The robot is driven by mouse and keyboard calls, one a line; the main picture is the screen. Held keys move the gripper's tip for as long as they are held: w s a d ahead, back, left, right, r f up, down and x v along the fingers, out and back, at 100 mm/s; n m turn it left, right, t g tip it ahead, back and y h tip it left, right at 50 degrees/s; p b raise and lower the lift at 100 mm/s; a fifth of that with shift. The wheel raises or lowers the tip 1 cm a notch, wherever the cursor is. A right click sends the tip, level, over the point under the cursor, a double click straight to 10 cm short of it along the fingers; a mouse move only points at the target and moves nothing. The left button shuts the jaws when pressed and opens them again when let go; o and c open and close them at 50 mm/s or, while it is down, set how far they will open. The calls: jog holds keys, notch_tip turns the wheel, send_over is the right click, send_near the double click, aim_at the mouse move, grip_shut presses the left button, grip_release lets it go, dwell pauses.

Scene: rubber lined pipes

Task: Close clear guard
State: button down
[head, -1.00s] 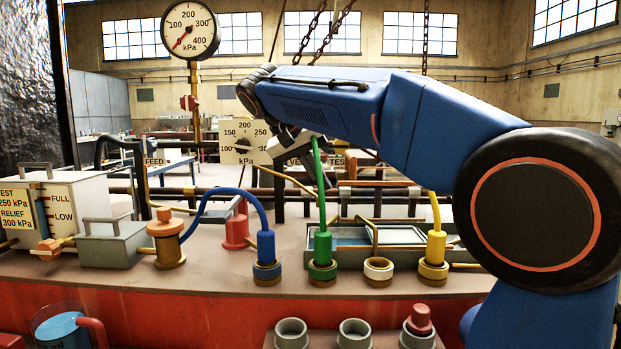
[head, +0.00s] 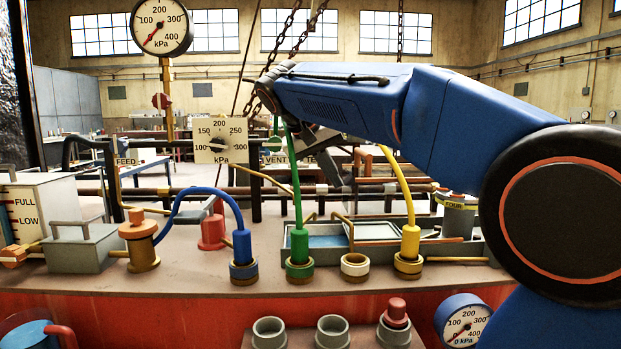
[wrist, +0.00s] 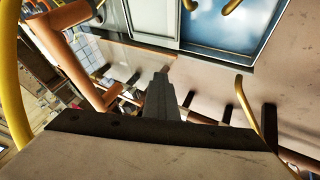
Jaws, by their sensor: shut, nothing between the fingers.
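A long grey tray (head: 385,252) with a pale blue, glassy inside stands behind the row of coloured pipe fittings in the head view. Yellow bars cross it. In the wrist view a framed blue glassy panel (wrist: 215,45) lies at the top, with yellow bars at its edge. I cannot tell for sure which clear surface is the guard, or whether it stands open. My gripper (wrist: 160,78) shows in the wrist view with its dark fingers together and empty, apart from the panel. In the head view my arm largely hides it.
Blue (head: 242,247), green (head: 299,246) and yellow (head: 410,243) plugs with curved hoses stand along the front bench. A white-ringed socket (head: 355,266) is between green and yellow. Chains (head: 300,35) hang near my arm. A gauge (head: 463,322) sits low at the right.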

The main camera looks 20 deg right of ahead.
aim_at(393, 168)
jog(key=s+d, duration=0.1)
jog(key=d, duration=0.4)
jog(key=s+d, duration=0.2)
jog(key=d, duration=0.3)
jog(key=s+d, duration=0.2)
jog(key=d, duration=0.3)
jog(key=shift+d, duration=0.1)
jog(key=shift+w, duration=0.1)
